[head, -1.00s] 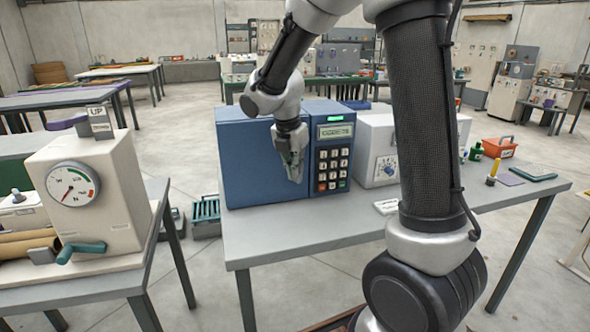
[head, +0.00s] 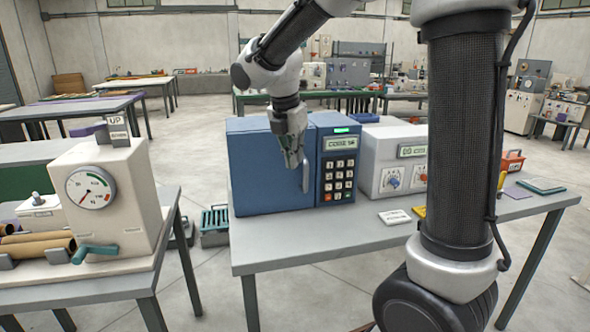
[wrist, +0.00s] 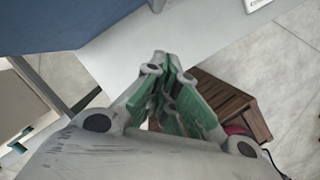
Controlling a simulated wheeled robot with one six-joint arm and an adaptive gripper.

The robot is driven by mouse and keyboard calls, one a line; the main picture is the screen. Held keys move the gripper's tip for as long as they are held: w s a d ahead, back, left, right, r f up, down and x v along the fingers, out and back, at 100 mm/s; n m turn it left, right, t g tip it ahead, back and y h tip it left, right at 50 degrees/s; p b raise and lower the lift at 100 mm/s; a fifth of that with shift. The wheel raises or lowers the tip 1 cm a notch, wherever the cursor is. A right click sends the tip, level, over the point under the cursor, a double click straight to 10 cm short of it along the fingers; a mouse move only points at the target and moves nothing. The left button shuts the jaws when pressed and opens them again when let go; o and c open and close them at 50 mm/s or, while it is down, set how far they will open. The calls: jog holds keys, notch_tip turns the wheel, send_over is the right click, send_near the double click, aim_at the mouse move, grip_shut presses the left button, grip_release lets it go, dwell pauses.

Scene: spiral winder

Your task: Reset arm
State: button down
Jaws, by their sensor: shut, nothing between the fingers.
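My gripper (head: 293,160) hangs in front of the blue cabinet (head: 258,170), with its fingers pointing down. In the wrist view its green-padded fingers (wrist: 162,65) meet at the tips and hold nothing. The cabinet has a keypad (head: 338,178) and a lit green display on its right part. A pale vertical handle (head: 306,172) shows just right of my fingers; I cannot tell whether they touch it. The cabinet door looks closed.
The grey table (head: 330,242) has free room along its front edge. A white device with knobs (head: 385,162) stands right of the cabinet. A cream machine with a dial (head: 125,200) stands on the left table. A wooden crate (wrist: 228,100) lies below my gripper.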

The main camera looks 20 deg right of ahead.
jog(key=s+d+r+m+t+y, duration=0.1)
jog(key=s+d+m, duration=0.3)
jog(key=s+m, duration=0.8)
jog(key=s+d+r+m+t+y, duration=0.1)
jog(key=s+d+m, duration=0.4)
jog(key=s+m, duration=0.7)
jog(key=shift+d+m+t, duration=0.2)
jog(key=shift+m+t, duration=0.2)
jog(key=shift+m, duration=0.1)
